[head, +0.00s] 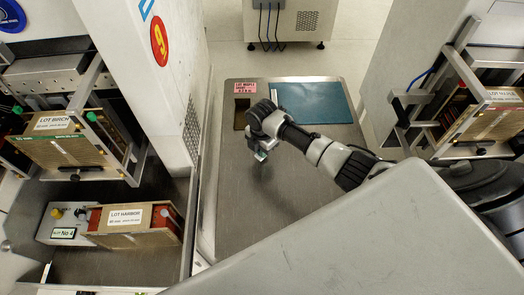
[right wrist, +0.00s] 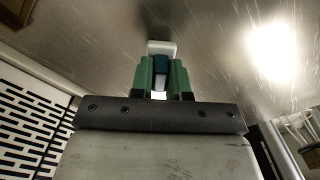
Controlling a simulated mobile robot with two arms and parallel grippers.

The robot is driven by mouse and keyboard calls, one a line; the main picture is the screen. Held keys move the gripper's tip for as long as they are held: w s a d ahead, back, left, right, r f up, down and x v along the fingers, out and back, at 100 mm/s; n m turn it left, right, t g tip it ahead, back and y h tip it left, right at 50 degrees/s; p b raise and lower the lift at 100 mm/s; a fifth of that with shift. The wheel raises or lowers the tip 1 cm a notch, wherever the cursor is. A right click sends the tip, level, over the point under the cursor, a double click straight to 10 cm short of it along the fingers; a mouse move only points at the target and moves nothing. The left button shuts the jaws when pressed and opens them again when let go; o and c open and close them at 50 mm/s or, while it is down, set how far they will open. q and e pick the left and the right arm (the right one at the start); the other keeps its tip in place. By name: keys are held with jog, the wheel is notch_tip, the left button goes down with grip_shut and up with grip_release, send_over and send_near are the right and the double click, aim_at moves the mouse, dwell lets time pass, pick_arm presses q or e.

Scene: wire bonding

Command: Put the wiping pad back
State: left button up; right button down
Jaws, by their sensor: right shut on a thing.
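My right gripper (head: 262,155) is over the steel tabletop (head: 240,215), just in front of a dark square opening (head: 241,118) near the back left. In the right wrist view its green fingers (right wrist: 163,75) are shut on the wiping pad (right wrist: 162,47), which shows a white block with a blue part between the fingers. The white end points at the steel surface. I cannot tell whether it touches. In the head view the pad is tiny and mostly hidden by the gripper. My left gripper is not in view.
A pink label (head: 245,87) sits behind the opening, and a teal mat (head: 315,103) lies to its right. Machines with lot-labelled magazines, such as Lot Birch (head: 65,152) and Lot Harbor (head: 130,222), stand on both sides. The front of the steel top is clear.

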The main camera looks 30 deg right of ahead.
jog(key=shift+f, duration=0.8)
jog(key=shift+f, duration=0.2)
jog(key=c, duration=1.1)
grip_release()
jog(key=shift+r, duration=0.1)
jog(key=shift+r, duration=0.2)
notch_tip(320, 180, up, 12)
jog(key=shift+p, duration=0.3)
